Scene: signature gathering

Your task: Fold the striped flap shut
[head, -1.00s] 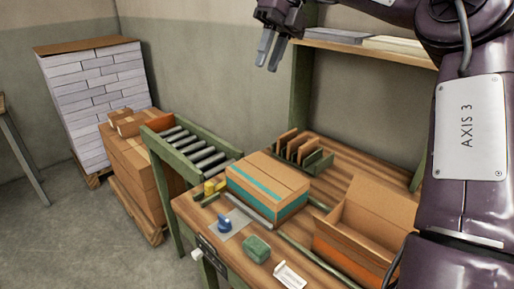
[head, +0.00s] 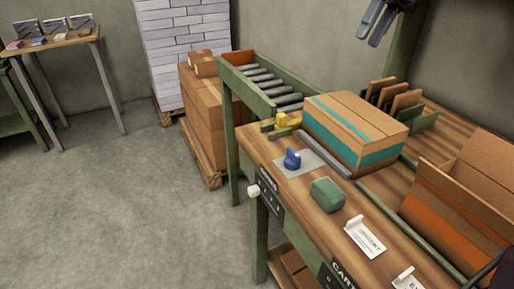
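A cardboard box with a teal band (head: 372,156) stands on the packing bench. A teal stripe (head: 343,118) runs along its top, and its top panels look flat and closed. At right, a second box (head: 418,170) stands open, with raised cardboard panels and an orange band (head: 455,226) on its near side; the frame cuts it off. My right gripper (head: 369,36) hangs at the top edge, above and behind the teal-banded box. Its fingers are apart and empty, touching nothing.
The wooden bench (head: 300,195) holds a blue-handled tool (head: 292,158), a green block (head: 327,195) and white cards (head: 365,238). Upright cardboard dividers (head: 405,103) stand behind the box. A roller conveyor (head: 270,85) adjoins the bench. Open floor (head: 110,200) lies left.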

